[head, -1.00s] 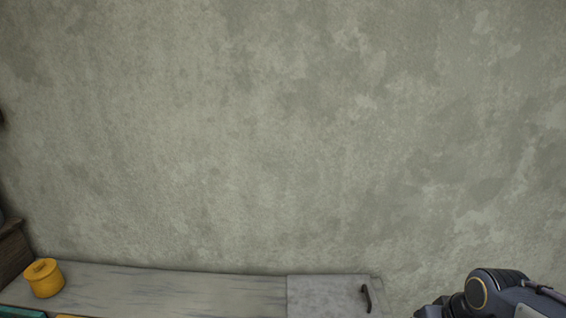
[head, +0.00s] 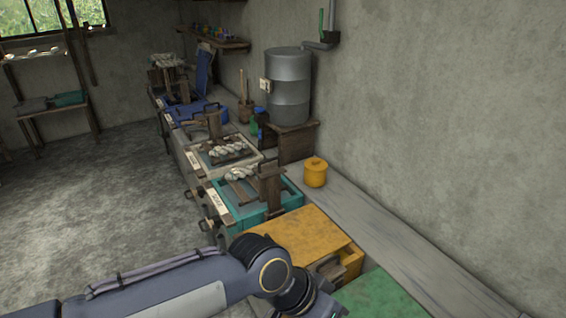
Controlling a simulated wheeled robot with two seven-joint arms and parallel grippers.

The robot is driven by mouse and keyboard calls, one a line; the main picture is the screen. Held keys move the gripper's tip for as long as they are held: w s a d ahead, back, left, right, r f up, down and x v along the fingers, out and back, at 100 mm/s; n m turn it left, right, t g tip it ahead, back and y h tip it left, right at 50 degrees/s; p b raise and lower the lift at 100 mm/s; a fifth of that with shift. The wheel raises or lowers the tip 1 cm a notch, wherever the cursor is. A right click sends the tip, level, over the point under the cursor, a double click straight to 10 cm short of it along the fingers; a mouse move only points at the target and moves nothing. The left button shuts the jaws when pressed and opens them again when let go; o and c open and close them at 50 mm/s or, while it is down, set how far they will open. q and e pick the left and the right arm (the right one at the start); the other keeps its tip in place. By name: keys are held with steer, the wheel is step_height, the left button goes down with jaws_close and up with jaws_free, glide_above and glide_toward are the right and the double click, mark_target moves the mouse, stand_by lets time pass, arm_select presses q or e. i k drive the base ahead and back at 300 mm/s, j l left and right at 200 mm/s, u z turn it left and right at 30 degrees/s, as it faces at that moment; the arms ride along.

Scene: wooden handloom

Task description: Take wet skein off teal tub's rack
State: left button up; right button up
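The teal tub (head: 287,201) stands on the bench at mid-picture in the head view, with a wooden rack (head: 240,191) across its top. A pale, twisted skein (head: 241,173) lies at the rack's far side. Whether it is wet I cannot tell. One of my arms crosses the lower left, in front of the tubs. Its wrist reaches the bottom edge and no fingers show clearly. Neither gripper can be made out, and none is seen at the skein.
A cream tub (head: 208,165) with more pale skeins stands beyond the teal one, then a blue tub (head: 213,108). Nearer are a yellow-orange lidded box (head: 295,232) and a green surface (head: 380,297). A yellow pot (head: 316,172) and a metal drum (head: 289,88) stand along the wall. Floor at left is open.

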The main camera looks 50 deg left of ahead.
mark_target(233, 175)
steer(key=u, duration=2.05)
steer(key=i+j, duration=0.65)
steer(key=i, duration=0.3)
steer(key=i+j+z, duration=0.15)
steer(key=i+j, duration=0.55)
steer(key=i, duration=0.25)
steer(key=i+j, duration=0.75)
steer(key=i, duration=0.15)
